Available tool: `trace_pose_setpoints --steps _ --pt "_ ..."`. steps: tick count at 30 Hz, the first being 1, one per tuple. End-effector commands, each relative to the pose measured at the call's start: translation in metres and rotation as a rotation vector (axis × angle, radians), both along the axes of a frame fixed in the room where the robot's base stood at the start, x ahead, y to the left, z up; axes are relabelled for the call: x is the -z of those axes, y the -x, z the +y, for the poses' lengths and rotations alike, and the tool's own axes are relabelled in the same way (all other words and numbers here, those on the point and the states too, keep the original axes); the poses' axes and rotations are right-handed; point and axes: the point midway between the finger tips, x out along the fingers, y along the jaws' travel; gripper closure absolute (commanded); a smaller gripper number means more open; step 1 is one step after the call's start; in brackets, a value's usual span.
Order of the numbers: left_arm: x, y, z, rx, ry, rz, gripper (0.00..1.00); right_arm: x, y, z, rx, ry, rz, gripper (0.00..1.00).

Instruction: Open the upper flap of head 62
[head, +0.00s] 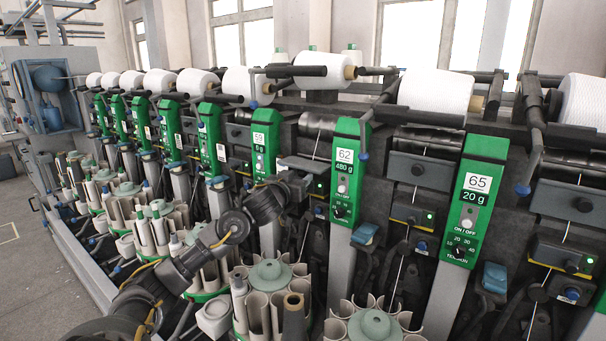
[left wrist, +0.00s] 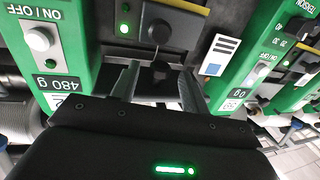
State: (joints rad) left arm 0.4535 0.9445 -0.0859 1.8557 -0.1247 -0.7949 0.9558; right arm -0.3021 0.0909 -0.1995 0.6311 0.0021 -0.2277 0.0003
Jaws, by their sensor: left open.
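Head 62's green panel (head: 346,170) reads "62" and "480 g"; it appears upside down at the left of the left wrist view (left wrist: 45,45). My left gripper (head: 306,164) is just left of this panel in the head view. In the left wrist view its two fingers (left wrist: 160,80) are open and apart. A dark knob (left wrist: 160,73) on a dark face shows between them; I cannot tell whether they touch it. This face appears to be the upper flap, mostly hidden by my gripper, and its angle is unclear. My right gripper is not in view.
A lower box (left wrist: 170,25) with a round knob and green light is close to my fingers. Head 65's panel (head: 476,200) stands right, head 59's panel (head: 265,150) left. White yarn packages (head: 436,92) line the top. Tube magazines (head: 270,275) crowd the front below my arm.

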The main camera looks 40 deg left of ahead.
Motion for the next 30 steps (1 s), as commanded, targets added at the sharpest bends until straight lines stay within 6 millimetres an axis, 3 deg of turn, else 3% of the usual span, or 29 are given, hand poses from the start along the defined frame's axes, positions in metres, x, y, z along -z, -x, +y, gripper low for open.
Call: trace_pose_setpoints --steps 6,18,28,30 --pt "-0.001 -0.026 0.008 -0.001 0.002 -0.001 0.54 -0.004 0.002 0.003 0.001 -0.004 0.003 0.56" --pt "0.000 -0.032 0.010 0.000 -0.001 0.000 0.54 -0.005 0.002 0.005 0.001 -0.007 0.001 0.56" --pt "0.000 -0.032 0.010 0.000 -0.001 0.000 0.98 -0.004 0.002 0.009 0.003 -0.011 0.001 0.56" --pt "0.000 -0.032 0.010 0.000 -0.001 0.000 1.00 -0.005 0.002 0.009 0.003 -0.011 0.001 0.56"
